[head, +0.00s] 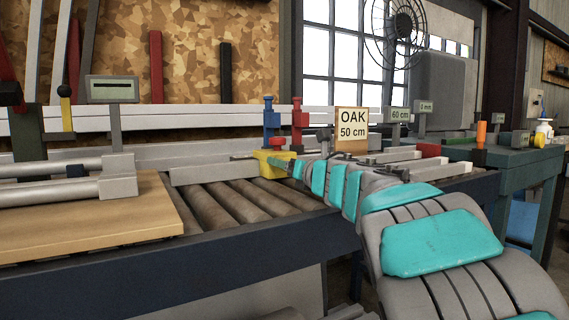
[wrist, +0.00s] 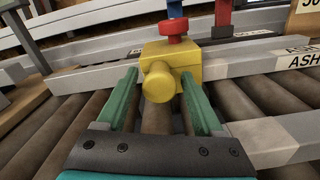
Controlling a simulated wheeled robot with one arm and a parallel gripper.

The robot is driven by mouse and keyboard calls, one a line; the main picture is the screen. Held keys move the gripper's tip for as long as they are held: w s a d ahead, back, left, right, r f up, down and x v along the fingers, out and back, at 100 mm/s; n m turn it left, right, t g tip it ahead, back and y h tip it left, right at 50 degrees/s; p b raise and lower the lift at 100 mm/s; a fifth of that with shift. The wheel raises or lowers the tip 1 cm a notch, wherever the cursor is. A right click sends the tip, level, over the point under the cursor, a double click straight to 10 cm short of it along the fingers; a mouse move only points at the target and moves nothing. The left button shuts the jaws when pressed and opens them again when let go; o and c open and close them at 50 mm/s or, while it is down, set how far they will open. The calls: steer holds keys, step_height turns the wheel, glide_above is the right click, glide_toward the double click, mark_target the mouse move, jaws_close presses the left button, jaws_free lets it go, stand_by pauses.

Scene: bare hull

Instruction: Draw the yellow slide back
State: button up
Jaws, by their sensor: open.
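The yellow slide (head: 272,164) sits on a grey rail (head: 215,172) above the rollers in the head view. In the wrist view the yellow slide (wrist: 172,68) is a block with a round knob (wrist: 159,86) facing me and a red knob (wrist: 173,28) on top. My gripper (wrist: 158,92) is open, with one green finger on each side of the round knob. I cannot tell whether the fingers touch it. In the head view my arm hides most of the gripper, and its tip (head: 297,168) is beside the slide.
Blue and red posts (head: 271,122) stand behind the slide. A sign reading OAK 50 cm (head: 351,124) stands to the right. Grey bars marked ASH (wrist: 275,140) lie right of my gripper. A wooden board (head: 90,220) lies at left. Bare rollers (head: 235,204) lie between.

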steer(key=shift+w+a, duration=0.2)
steer(key=shift+w, duration=0.05)
jaws_close()
stand_by(0.5)
stand_by(0.9)
